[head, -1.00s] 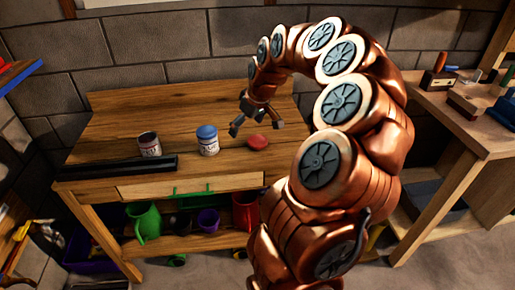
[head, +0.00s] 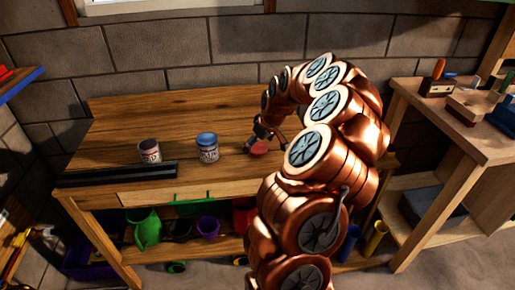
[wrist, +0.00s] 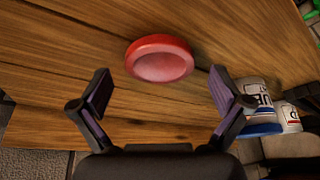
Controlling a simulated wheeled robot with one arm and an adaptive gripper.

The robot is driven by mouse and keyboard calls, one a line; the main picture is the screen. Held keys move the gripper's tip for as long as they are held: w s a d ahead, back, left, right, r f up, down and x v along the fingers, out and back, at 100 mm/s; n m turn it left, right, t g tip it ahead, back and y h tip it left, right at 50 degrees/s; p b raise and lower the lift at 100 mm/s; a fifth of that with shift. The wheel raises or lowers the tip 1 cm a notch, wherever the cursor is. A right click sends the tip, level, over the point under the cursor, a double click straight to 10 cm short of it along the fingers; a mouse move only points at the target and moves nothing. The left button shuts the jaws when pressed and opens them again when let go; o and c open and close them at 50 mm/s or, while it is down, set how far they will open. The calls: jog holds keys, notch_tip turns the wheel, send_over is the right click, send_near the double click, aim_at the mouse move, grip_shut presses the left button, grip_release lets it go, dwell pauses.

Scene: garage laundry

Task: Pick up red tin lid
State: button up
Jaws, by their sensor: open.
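The red tin lid (wrist: 160,60) is round and lies on the wooden bench top. In the wrist view it sits just ahead of my fingertips, roughly midway between them. My gripper (wrist: 163,95) is open and empty, its two fingers spread wider than the lid. In the head view my gripper (head: 265,146) is low over the bench at the lid (head: 259,148), and its fingers partly hide the lid. I cannot tell from these views how high the fingers are above the bench.
Coloured jugs and pots are on the shelf below. Another bench (head: 450,120) stands at right.

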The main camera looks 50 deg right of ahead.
jog(key=shift+w+f, duration=0.25)
jog(key=shift+f, duration=0.25)
jog(key=c, duration=0.8)
jog(key=shift+r, duration=0.1)
jog(key=shift+c, duration=0.2)
